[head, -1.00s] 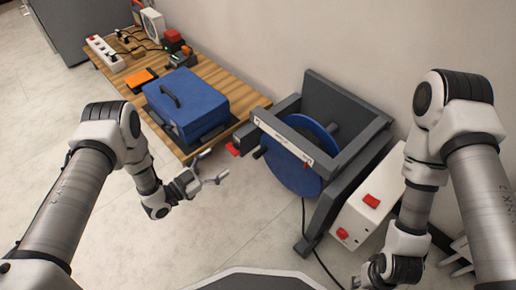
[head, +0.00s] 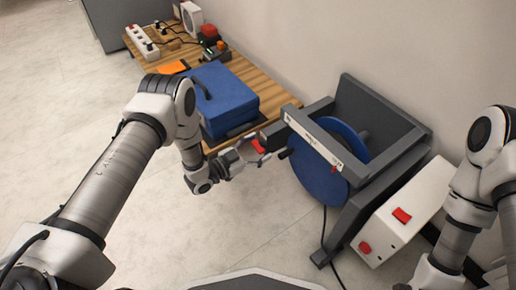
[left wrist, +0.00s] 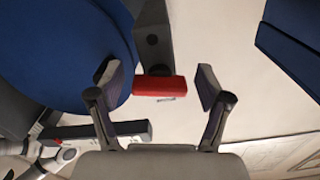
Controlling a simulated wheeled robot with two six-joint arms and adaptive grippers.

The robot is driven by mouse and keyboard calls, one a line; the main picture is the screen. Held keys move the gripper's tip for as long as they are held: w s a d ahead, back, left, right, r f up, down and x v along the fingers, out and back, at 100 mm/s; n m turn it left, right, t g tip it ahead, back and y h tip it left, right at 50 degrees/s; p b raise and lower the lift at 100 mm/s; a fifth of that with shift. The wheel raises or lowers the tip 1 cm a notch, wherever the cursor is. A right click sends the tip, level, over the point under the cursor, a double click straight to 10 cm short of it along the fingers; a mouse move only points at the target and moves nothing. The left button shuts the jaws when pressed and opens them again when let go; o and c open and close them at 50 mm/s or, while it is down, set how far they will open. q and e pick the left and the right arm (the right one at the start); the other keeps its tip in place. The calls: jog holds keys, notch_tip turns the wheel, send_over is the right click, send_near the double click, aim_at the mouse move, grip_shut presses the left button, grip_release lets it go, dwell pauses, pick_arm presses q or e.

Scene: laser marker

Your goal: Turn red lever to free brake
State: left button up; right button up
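The red lever (head: 259,146) sticks out at the left side of the dark grey frame (head: 405,130) that holds a blue wheel (head: 318,178). In the left wrist view the red lever (left wrist: 159,86) is a short bar on the end of a dark arm, between my left gripper's two fingers. My left gripper (head: 262,152) is open around the lever, with a visible gap on each side; it also shows in the left wrist view (left wrist: 160,88). My right gripper is outside the head view, with only my right arm showing at the right edge.
A wooden table (head: 262,88) bears a blue case (head: 222,98), a white power strip (head: 142,42) and other small devices. A white box with red switches (head: 405,212) stands right of the wheel. A black cable runs down to the floor. The floor at the front left is clear.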

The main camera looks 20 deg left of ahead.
pick_arm(q)
jog(key=c, duration=0.9)
jog(key=shift+r+n+p, duration=0.2)
jog(key=shift+n+p, duration=0.3)
jog(key=shift+p, duration=0.15)
jog(key=shift+f+n+p, duration=0.15)
jog(key=shift+n+p, duration=0.15)
jog(key=shift+n, duration=0.5)
jog(key=o, duration=1.2)
jog(key=shift+s+f, duration=0.1)
jog(key=v, duration=1.2)
